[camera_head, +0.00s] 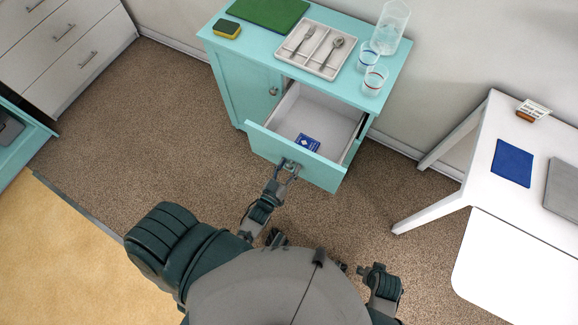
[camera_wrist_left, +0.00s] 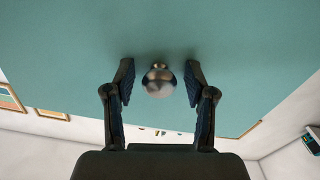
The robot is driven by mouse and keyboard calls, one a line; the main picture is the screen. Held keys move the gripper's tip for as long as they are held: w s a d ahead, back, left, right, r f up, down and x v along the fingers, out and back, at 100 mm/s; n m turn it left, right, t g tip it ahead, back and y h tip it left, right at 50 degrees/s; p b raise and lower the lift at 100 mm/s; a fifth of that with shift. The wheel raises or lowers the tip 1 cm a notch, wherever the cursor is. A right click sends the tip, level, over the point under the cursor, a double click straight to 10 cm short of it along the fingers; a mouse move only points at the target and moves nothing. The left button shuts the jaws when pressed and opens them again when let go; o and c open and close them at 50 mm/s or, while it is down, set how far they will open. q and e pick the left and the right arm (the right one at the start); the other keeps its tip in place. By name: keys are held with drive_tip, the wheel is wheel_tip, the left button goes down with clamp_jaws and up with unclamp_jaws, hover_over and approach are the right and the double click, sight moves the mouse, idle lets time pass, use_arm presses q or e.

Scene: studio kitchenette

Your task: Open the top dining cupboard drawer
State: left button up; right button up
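The turquoise dining cupboard (camera_head: 247,85) stands against the wall at the top middle of the head view. Its top drawer (camera_head: 300,157) is pulled well out, showing a pale inside with a small blue packet (camera_head: 307,143) in it. My left gripper (camera_head: 287,167) is at the drawer's front panel. In the left wrist view, the round metal knob (camera_wrist_left: 159,80) sits between the fingers of my left gripper (camera_wrist_left: 159,84), with a visible gap on each side. The fingers are apart.
On the cupboard top are a green board (camera_head: 268,12), a sponge (camera_head: 227,29), a cutlery tray (camera_head: 309,65), two glasses (camera_head: 375,79) and a clear jug (camera_head: 391,25). A white table (camera_head: 478,185) stands at right. Carpet (camera_head: 150,110) is clear at left.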

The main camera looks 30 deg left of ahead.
use_arm(q)
drive_tip(key=s, duration=1.2)
drive_tip(key=shift+a, duration=0.2)
